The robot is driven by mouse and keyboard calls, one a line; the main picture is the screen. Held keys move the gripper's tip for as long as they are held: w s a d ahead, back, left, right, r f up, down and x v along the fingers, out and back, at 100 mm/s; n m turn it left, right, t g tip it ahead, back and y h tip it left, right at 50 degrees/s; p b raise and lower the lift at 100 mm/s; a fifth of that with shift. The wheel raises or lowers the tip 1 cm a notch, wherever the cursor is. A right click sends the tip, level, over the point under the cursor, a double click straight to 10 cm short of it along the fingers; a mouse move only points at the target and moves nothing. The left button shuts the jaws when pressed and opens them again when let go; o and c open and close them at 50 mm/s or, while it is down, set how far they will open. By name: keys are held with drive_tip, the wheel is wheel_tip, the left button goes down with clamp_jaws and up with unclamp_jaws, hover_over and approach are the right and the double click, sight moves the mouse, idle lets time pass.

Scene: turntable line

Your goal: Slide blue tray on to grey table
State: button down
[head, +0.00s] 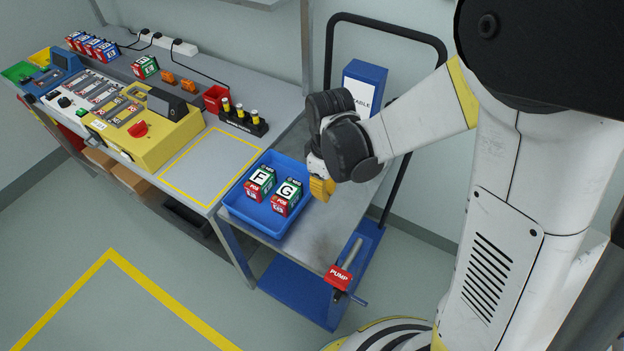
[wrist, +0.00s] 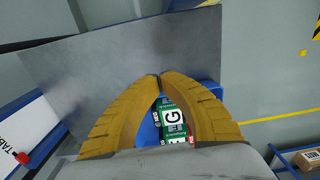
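The blue tray (head: 240,213) lies on the metal top of a blue lift cart, close to the seam with the grey table (head: 196,190). It holds two red, green and white boxes, one marked F (head: 260,183) and one marked G (head: 287,197). My gripper (head: 320,190) is at the tray's right side, low over the cart top; I cannot tell if it touches the tray. In the wrist view its yellow fingers (wrist: 158,76) meet at the tips, with nothing seen pinched. Box G (wrist: 173,117) and part of the tray (wrist: 148,133) show between the fingers, which hide the rest.
A yellow-outlined square (head: 211,166) on the grey table is empty. A yellow control box (head: 140,135) stands to its left and a black battery holder (head: 243,121) behind. The cart has a black handle (head: 385,27) and a red PUMP label (head: 338,277) in front.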

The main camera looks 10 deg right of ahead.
sight(324, 219)
wheel_tip(324, 219, down, 10)
drive_tip(key=b, duration=0.4)
drive_tip(key=shift+f, duration=0.1)
drive_tip(key=shift+w+a+r+b, duration=0.15)
drive_tip(key=shift+w+a, duration=0.25)
drive_tip(key=shift+a, duration=0.15)
drive_tip(key=shift+w+a+r+b, duration=0.15)
drive_tip(key=shift+w+a, duration=0.2)
drive_tip(key=shift+a, duration=0.15)
drive_tip(key=shift+w+a+r, duration=0.1)
drive_tip(key=shift+w+a, duration=0.35)
drive_tip(key=shift+a, duration=0.1)
drive_tip(key=w+a, duration=0.5)
drive_tip(key=a, duration=0.1)
drive_tip(key=w+a, duration=0.5)
drive_tip(key=a, duration=0.2)
drive_tip(key=w+a, duration=0.6)
drive_tip(key=a, duration=0.1)
drive_tip(key=shift+a, duration=0.2)
drive_tip(key=shift+d, duration=0.1)
